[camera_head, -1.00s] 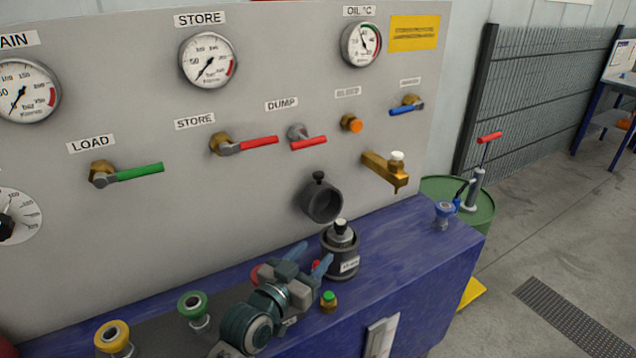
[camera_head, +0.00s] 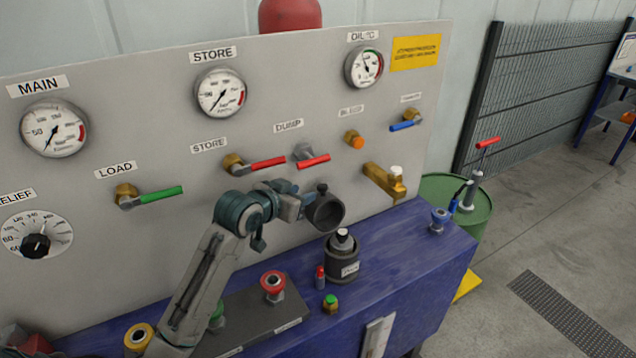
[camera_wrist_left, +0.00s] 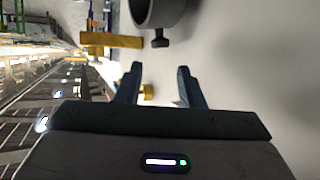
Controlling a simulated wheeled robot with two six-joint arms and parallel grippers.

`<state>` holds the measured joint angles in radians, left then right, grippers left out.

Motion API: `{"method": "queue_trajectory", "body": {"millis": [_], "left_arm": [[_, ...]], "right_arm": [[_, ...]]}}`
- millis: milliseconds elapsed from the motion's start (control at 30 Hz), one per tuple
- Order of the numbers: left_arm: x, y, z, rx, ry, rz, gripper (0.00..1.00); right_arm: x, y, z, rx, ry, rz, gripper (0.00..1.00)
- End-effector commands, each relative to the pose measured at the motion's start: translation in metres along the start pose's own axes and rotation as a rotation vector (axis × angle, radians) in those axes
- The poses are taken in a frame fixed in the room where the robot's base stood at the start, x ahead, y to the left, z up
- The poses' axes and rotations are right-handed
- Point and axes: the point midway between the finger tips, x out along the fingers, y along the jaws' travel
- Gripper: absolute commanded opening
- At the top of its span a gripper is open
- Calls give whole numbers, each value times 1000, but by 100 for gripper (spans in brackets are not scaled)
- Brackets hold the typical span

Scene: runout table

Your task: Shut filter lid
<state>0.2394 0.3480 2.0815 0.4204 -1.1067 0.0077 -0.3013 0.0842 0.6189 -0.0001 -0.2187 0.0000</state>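A dark grey round cup with a small knob on top (camera_head: 328,213) sticks out from the grey panel, its open mouth facing outward; it looks like the filter lid. Part of it shows at the top of the left wrist view (camera_wrist_left: 158,14), with its knob pointing down there. Below it, a dark canister with a top knob and a white label (camera_head: 343,264) stands upright on the blue bench. My left gripper (camera_head: 298,200) is just left of the cup, partly hidden. In the left wrist view its two fingers (camera_wrist_left: 160,88) are apart and empty. My right gripper is out of view.
Red-handled valves (camera_head: 268,162) sit above the gripper, with a green-handled valve (camera_head: 160,194) to the left. A brass tap (camera_head: 383,181) sticks out right of the cup. A red knob (camera_head: 273,284) and a green button (camera_head: 330,302) are on the blue bench (camera_head: 400,265).

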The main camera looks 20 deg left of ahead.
Motion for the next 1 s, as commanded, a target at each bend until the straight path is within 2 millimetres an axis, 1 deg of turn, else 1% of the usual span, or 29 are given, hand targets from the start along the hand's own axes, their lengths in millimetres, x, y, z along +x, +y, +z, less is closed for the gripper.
{"method": "queue_trajectory", "body": {"millis": [33,200,300,400,500,600,867,967,1000], "left_arm": [[9,1,-3,-5,-2,2,35],[43,1,-3,-5,-1,2,35],[60,1,-3,-3,0,2,35],[72,0,-2,-1,0,0,35],[80,1,-1,0,1,0,35],[84,1,-1,1,2,0,35],[85,1,0,2,2,0,35],[85,1,0,2,2,0,17],[85,1,0,2,2,0,9]], "right_arm": [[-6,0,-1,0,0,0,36],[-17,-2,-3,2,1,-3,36],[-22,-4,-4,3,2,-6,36],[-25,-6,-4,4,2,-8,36],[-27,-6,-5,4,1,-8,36],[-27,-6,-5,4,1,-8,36],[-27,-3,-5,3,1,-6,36],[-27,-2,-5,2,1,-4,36],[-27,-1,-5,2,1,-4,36]]}}
